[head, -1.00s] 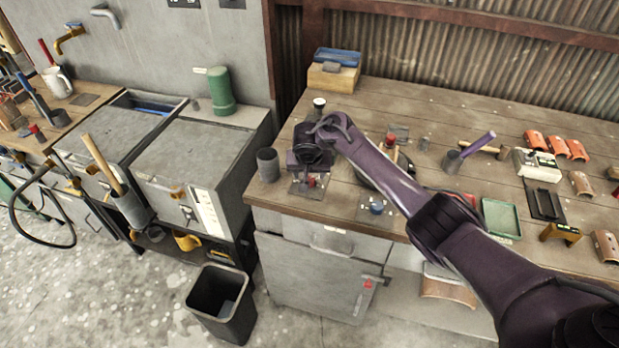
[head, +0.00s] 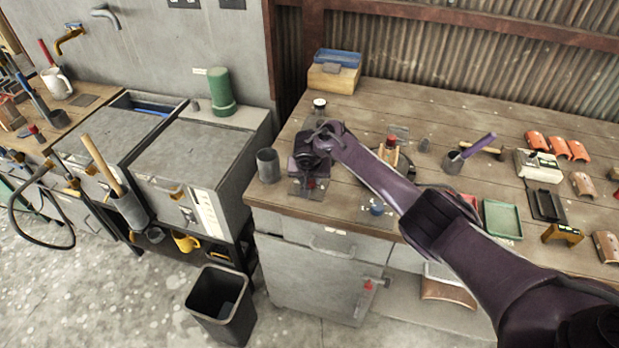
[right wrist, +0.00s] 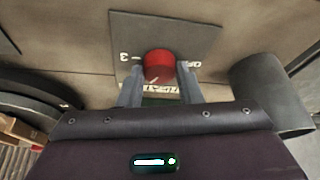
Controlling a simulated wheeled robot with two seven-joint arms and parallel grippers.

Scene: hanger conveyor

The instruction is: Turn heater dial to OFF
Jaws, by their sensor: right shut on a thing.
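The heater dial is a red round knob on a dark plate (right wrist: 198,38) on the workbench. The red dial (right wrist: 159,62) shows between my fingers in the right wrist view. The plate has a white "3" at its left and "OFF" at its right, and more lettering near the fingers is partly hidden. A small pale mark shows on the dial's near side, but I cannot read its setting surely. My right gripper (right wrist: 159,88) is shut on the dial, one finger on each side. In the head view, the right gripper (head: 310,178) covers much of it. My left gripper is out of view.
A grey cup (head: 268,164) stands just left of the plate. A blue knob (head: 377,207) on another plate sits to the right. A small white-capped jar (head: 319,106) stands behind. A black bin (head: 222,304) is on the floor.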

